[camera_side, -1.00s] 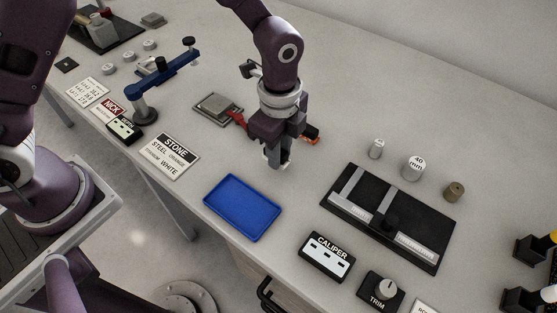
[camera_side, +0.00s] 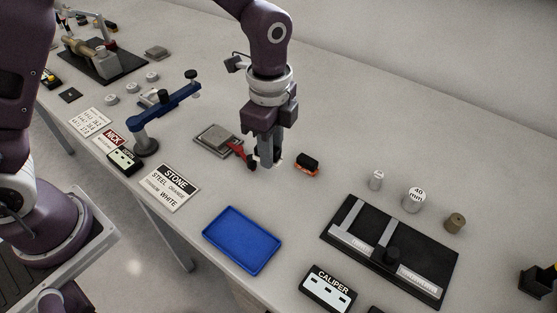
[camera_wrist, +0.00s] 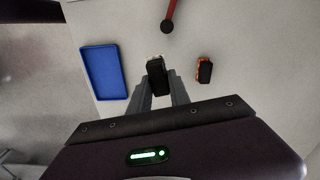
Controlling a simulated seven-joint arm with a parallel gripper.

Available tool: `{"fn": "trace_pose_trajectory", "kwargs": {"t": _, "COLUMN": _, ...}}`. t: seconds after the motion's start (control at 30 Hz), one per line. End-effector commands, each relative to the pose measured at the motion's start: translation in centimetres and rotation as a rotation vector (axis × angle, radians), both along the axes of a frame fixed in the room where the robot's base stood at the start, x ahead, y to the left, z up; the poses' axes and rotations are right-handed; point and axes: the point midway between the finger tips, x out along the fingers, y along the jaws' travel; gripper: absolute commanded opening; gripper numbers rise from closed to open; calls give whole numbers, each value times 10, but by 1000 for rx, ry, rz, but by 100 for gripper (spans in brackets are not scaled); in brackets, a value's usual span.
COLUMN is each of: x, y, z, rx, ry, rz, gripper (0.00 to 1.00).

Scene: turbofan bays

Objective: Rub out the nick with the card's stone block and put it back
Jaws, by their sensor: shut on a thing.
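My gripper (camera_side: 266,162) is above the table behind the blue tray. It is shut on a dark block with a pale face (camera_wrist: 157,75), which shows between the fingers in the wrist view. In the side view the fingers mostly hide this block. A second block, black with an orange face (camera_side: 307,164), lies on the table to the right; the wrist view also shows it (camera_wrist: 204,70). The STONE card (camera_side: 172,187) reads steel orange, titanium white. The NICK card (camera_side: 112,138) lies farther left. I cannot make out the nick itself.
A grey plate (camera_side: 212,136) with a red, dark-knobbed lever (camera_side: 237,149) is just left of my gripper. A blue clamp arm (camera_side: 170,108) stands beyond it. The empty blue tray (camera_side: 242,241) is in front. A black fixture (camera_side: 425,255) and small cylinders (camera_side: 413,200) are right.

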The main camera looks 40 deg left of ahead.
Motion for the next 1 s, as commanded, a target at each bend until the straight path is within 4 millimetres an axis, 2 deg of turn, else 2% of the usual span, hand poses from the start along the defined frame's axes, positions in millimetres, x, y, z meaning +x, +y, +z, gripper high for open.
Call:
{"fn": "trace_pose_trajectory", "kwargs": {"t": 0.2, "x": 35, "y": 94, "z": -3, "rx": 1, "ry": 1, "rz": 341, "gripper": 0}}
{"fn": "trace_pose_trajectory", "kwargs": {"t": 0.3, "x": 42, "y": 137, "z": -4, "rx": 0, "ry": 1, "rz": 491, "gripper": 0}}
{"fn": "trace_pose_trajectory", "kwargs": {"t": 0.4, "x": 44, "y": 167, "z": -5, "rx": 0, "ry": 0, "rz": 594, "gripper": 0}}
{"fn": "trace_pose_trajectory", "kwargs": {"t": 0.5, "x": 45, "y": 181, "z": -6, "rx": 0, "ry": 0, "rz": 644, "gripper": 0}}
{"fn": "trace_pose_trajectory", "kwargs": {"t": 0.57, "x": 45, "y": 183, "z": -9, "rx": 0, "ry": 0, "rz": 653, "gripper": 0}}
{"fn": "trace_pose_trajectory", "kwargs": {"t": 1.0, "x": 45, "y": 183, "z": -60, "rx": 0, "ry": 1, "rz": 652, "gripper": 0}}
